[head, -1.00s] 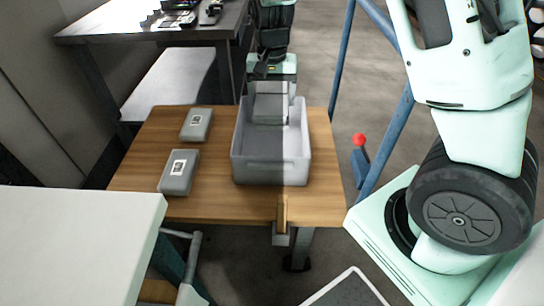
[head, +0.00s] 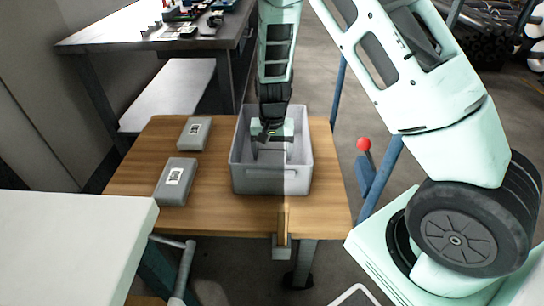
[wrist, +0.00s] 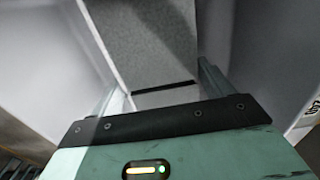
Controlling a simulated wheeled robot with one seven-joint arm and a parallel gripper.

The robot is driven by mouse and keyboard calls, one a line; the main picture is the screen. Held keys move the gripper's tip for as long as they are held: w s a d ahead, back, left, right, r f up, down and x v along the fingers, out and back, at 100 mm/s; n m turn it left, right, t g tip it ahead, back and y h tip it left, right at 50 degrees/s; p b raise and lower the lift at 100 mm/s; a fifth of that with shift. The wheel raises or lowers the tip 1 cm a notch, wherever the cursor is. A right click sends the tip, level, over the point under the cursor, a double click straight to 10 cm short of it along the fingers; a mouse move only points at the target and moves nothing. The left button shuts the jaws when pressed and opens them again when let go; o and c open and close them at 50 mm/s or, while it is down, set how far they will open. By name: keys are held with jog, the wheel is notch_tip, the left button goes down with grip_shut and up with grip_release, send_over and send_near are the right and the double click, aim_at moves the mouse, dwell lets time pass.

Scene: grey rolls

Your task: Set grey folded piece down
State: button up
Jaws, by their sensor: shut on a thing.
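The grey folded piece (wrist: 155,40) is between the two fingers of my gripper (wrist: 157,88) in the wrist view, a flat grey panel with a dark line near its lower end. My gripper is shut on it. In the head view my gripper (head: 271,146) points down inside the grey bin (head: 270,181), and the piece is mostly hidden below the gripper and in shade. Pale bin walls show on both sides of the piece in the wrist view. I cannot tell whether the piece touches the bin floor.
Two grey pieces with white labels (head: 194,133) (head: 175,181) lie on the wooden table (head: 130,190), left of the bin. A white tabletop (head: 70,240) is at the lower left. A blue frame with a red knob (head: 363,144) stands to the right.

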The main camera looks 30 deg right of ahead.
jog(key=shift+f, duration=0.55)
jog(key=shift+f, duration=0.15)
jog(key=o, duration=1.1)
